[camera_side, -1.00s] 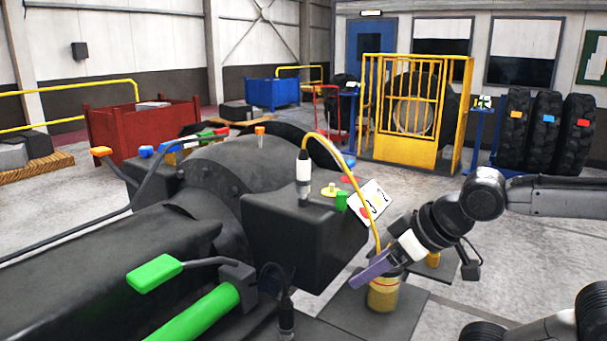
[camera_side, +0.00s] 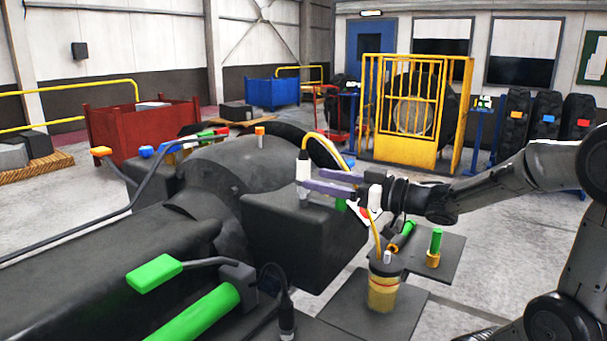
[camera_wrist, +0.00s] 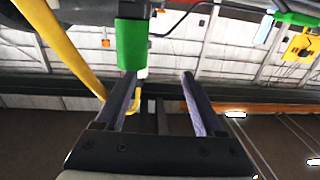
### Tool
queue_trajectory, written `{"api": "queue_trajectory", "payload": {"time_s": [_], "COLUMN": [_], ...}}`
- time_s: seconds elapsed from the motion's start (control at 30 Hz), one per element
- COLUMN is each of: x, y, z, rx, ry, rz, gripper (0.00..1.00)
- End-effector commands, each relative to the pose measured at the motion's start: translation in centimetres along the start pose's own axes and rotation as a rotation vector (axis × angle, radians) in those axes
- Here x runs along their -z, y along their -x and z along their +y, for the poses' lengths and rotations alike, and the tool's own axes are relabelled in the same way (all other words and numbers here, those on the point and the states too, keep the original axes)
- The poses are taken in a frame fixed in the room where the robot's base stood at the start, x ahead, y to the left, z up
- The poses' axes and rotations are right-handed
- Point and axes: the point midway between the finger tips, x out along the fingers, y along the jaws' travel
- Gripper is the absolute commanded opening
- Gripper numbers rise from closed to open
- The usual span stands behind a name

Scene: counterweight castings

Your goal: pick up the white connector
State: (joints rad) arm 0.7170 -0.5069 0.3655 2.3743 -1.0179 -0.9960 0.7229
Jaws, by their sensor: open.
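The white connector (camera_side: 303,167) stands upright on top of the dark block (camera_side: 300,235) in the side view, with a yellow cable (camera_side: 325,139) rising from its top. My gripper (camera_side: 311,178) reaches in from the right with its two purple fingers apart. The fingertips overlap or border the connector in the picture; I cannot tell whether they touch it or stand around it. In the wrist view my gripper (camera_wrist: 158,75) is open with nothing seen between its fingers. The connector cannot be made out there.
A green part (camera_wrist: 131,43) is close to the left finger in the wrist view, with a thick yellow cable (camera_wrist: 65,45) beside it. A yellow canister (camera_side: 383,288) stands below my wrist. Green and orange fittings (camera_side: 435,245) stand on a dark plate to its right.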

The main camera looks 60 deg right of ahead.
Motion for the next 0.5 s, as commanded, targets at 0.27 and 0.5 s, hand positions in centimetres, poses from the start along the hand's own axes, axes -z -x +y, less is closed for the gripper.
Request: {"api": "queue_trajectory", "payload": {"time_s": [0.27, 0.5], "x": [-0.7, -0.8], "y": [-0.3, -2.0], "z": [2.8, 2.9], "rx": [-0.076, -0.077], "ry": [-0.015, -0.013], "rz": [-0.014, -0.015], "gripper": [0.71, 0.71]}}
